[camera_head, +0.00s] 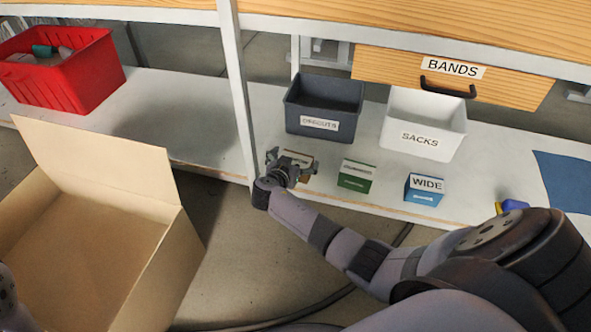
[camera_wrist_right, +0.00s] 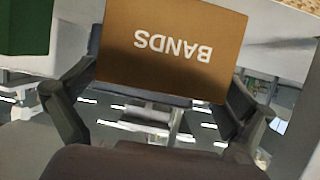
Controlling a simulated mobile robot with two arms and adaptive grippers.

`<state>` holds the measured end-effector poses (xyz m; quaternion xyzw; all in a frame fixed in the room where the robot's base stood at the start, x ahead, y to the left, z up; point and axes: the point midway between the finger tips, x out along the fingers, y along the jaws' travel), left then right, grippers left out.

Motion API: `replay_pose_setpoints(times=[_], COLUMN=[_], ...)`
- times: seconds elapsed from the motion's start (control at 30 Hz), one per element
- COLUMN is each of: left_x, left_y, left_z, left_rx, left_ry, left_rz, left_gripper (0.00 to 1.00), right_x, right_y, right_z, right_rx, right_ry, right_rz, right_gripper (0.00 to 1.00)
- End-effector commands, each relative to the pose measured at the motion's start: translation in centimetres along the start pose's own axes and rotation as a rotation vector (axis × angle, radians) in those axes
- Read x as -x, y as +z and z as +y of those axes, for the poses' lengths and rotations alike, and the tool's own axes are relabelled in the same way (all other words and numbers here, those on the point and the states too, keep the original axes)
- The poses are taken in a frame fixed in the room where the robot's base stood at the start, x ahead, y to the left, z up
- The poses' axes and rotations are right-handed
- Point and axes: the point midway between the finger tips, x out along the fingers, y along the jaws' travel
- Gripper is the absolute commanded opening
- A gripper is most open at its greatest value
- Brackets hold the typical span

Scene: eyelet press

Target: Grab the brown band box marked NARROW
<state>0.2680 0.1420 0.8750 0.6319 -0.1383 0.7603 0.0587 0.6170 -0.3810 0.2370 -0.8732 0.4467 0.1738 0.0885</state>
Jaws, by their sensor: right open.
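A brown box (camera_wrist_right: 178,70) fills the upper middle of the right wrist view, with white BANDS lettering upside down on its face. In the head view a small brown box (camera_head: 304,158) with a pale label stands on the lower shelf, mostly hidden behind my right gripper; the word NARROW cannot be read. My right gripper (camera_head: 280,160) is open and right at this box. In the right wrist view its fingers (camera_wrist_right: 160,104) are spread on either side of the brown box, and I see no grip on it. My left gripper is not in view.
A green box (camera_head: 357,175) and a blue box marked WIDE (camera_head: 425,189) stand to the right. Behind are a dark bin (camera_head: 323,92) and a white SACKS bin (camera_head: 424,138). A shelf post (camera_head: 240,100) is close left. An open carton (camera_head: 165,255) stands in front.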

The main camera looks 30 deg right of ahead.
Motion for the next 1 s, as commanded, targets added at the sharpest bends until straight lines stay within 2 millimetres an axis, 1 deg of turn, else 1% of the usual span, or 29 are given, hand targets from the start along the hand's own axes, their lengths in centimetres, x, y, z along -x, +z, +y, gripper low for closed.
replay_pose_setpoints(times=[0.2, 0.9, 0.93, 1.0], left_x=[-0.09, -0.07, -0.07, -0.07], left_y=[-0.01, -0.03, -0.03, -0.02], left_z=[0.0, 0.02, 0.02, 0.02], left_rx=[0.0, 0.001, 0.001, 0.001], left_ry=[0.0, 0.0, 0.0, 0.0], left_rz=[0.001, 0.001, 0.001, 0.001], left_gripper=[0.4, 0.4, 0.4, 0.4], right_x=[0.0, 0.04, 0.04, 0.04], right_y=[-0.03, 0.02, 0.02, -0.05], right_z=[-0.01, -0.02, -0.02, -0.04], right_rx=[0.0, 0.0, 0.0, -0.001], right_ry=[0.0, -0.001, -0.001, -0.001], right_rz=[-0.001, -0.001, -0.001, 0.0], right_gripper=[0.99, 0.53, 0.51, 0.51])
